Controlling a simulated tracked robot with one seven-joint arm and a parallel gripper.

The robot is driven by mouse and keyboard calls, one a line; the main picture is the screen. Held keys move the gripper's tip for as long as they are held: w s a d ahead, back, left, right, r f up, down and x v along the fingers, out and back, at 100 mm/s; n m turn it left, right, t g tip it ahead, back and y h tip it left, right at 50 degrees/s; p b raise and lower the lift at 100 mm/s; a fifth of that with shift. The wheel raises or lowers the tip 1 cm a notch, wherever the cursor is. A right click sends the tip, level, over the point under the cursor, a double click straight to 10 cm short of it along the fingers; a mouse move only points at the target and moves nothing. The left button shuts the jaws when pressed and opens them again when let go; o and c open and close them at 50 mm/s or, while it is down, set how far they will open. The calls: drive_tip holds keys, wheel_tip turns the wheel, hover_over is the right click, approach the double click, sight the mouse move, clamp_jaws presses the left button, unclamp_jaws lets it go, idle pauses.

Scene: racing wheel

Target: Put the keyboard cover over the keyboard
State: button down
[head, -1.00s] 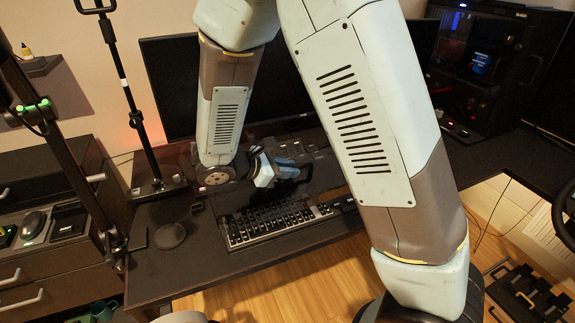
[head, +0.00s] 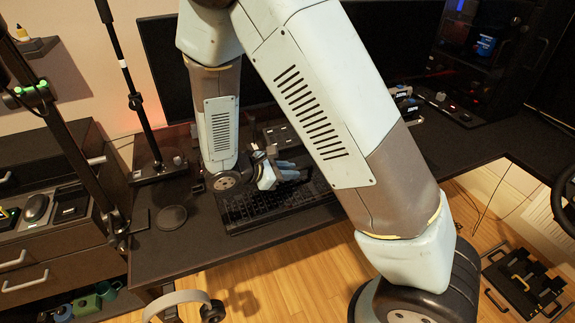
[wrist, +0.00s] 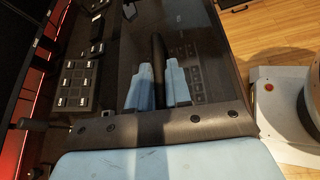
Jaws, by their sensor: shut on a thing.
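My gripper (head: 300,175) is low over the desk at the keyboard. In the wrist view, its two blue fingers (wrist: 158,80) are shut on the dark bar-like handle of the keyboard cover (wrist: 207,38). The cover looks like a smoky see-through panel. The keyboard (head: 272,207) lies on the desk in front of the monitor and looks darkened, with its keys dim as if seen through the cover. Some keys also show faintly through the panel in the wrist view. My arm hides the keyboard's right end. I cannot tell whether the cover touches the desk.
A black button pad (wrist: 78,82) lies beside the cover. A round dark coaster (head: 171,217) lies left of the keyboard on the desk. The monitor (head: 165,70) stands behind. The desk's front strip (head: 190,255) is clear.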

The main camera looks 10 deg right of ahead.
sight(286, 183)
drive_tip(key=shift+f, duration=2.15)
drive_tip(key=shift+f, duration=0.1)
drive_tip(key=c, duration=1)
unclamp_jaws()
drive_tip(key=v, duration=1.3)
drive_tip(key=shift+s+a, duration=0.15)
drive_tip(key=shift+a, duration=0.15)
